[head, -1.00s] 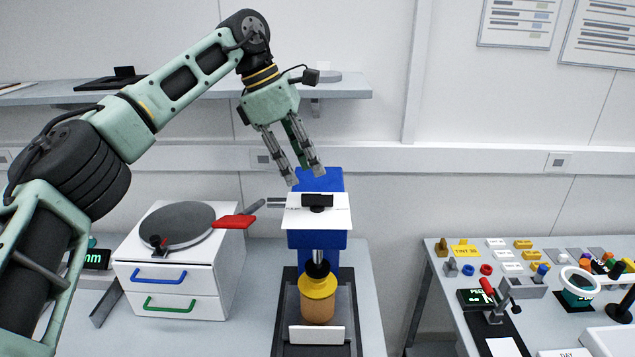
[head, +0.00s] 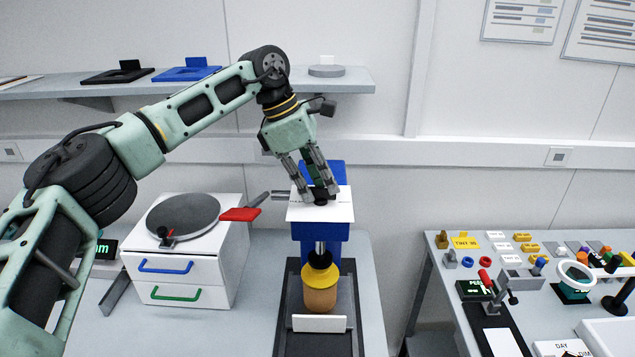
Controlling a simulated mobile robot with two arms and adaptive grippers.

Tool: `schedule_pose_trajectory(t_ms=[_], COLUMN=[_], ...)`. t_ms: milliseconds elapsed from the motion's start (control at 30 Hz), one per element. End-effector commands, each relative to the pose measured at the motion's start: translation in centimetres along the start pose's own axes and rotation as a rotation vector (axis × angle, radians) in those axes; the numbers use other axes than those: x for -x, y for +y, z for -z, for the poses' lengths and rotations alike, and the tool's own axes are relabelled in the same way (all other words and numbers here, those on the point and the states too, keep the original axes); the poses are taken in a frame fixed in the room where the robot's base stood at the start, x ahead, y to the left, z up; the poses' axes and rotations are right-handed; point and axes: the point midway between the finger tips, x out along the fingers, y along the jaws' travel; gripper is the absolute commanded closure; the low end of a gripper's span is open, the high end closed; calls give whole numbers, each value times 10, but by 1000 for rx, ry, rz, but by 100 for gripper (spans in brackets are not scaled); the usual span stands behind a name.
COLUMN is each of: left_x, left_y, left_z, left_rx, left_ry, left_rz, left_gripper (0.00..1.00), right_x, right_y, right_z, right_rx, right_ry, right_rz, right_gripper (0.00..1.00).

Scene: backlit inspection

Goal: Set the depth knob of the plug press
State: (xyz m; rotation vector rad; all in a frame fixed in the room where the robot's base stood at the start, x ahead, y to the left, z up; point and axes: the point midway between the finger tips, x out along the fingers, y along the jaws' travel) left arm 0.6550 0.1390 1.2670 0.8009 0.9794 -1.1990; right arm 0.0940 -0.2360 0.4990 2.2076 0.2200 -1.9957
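The plug press is a blue body (head: 322,232) with a white plate (head: 308,213) on top, standing on the bench. Its black depth knob (head: 321,197) sits on the white plate, partly hidden by the fingers. My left gripper (head: 320,195) points down at the knob, fingers apart with one on each side of it. Whether the fingers touch the knob I cannot tell. Below the press head, an amber jar with a yellow collar (head: 320,276) stands under the plunger. My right gripper is out of view.
A white drawer unit (head: 187,273) with a grey round plate stands to the left. A shelf (head: 347,80) runs behind my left arm. A cluttered table is on the right, across a gap.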

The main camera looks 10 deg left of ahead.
Motion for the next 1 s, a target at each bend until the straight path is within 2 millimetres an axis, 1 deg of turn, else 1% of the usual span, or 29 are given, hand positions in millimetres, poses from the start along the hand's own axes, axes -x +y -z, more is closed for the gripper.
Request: schedule_pose_trajectory(t_ms=[33,67,200,400,567,767,1000], left_x=[0,0,0,0,-1,-3,-4], left_y=[0,0,0,0,0,0,-2], left_z=[0,0,0,0,1,2,1], left_rx=[0,0,0,4,32,128,315], left_ry=[0,0,0,0,0,-1,-2], left_rz=[0,0,0,-2,-15,-56,-136], left_gripper=[97,100,100,100,100,100,100], right_x=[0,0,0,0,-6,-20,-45], right_y=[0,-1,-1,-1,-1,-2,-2], right_z=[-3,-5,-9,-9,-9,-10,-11], right_rx=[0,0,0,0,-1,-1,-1], right_ry=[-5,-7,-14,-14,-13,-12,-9], right_rz=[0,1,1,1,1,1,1], right_gripper=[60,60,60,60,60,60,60])
